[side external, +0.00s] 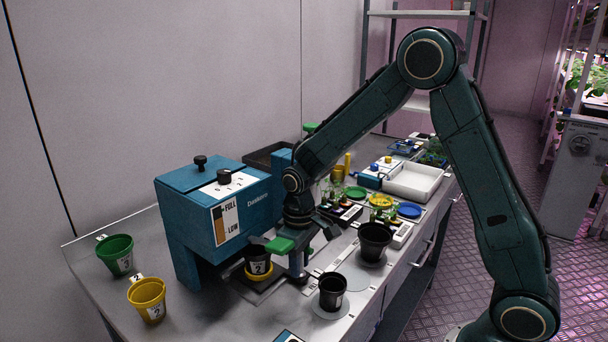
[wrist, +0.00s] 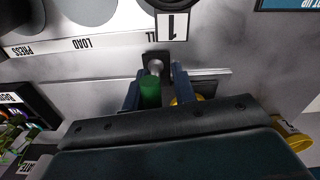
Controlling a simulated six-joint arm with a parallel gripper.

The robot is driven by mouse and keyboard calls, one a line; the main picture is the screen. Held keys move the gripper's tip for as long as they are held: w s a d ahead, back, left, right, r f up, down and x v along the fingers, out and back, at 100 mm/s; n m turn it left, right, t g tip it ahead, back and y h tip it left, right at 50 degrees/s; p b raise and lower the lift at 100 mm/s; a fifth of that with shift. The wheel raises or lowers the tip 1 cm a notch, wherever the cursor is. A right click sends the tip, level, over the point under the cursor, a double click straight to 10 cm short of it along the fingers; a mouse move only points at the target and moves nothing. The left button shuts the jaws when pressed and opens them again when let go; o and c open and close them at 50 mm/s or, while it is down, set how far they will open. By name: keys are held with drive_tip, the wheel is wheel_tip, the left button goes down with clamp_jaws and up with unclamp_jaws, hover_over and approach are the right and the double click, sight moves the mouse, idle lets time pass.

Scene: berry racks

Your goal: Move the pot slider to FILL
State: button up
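In the wrist view, a black slider block (wrist: 155,57) with a round grey knob (wrist: 155,68) sits on the bench, close to the part-hidden word ending in LL. A green piece (wrist: 150,92) shows just behind the knob. The blue fingers of my gripper (wrist: 157,82) stand apart on either side, with a visible gap on the right; firm contact is not visible. The slider is hidden there.
A green pot (side external: 116,255) and a yellow pot (side external: 148,299) stand at the left. Black pots (side external: 332,292) and (side external: 374,241) stand at the right on round pads. Behind are a white tray (side external: 415,182) and small plants. The words PRESS and LOAD show on a bench strip (wrist: 60,45).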

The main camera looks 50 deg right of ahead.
drive_tip(key=shift+o, duration=0.6)
drive_tip(key=shift+r, duration=0.1)
drive_tip(key=shift+r, duration=0.2)
wheel_tip(320, 180, up, 13)
drive_tip(key=shift+r, duration=0.15)
idle(0.4)
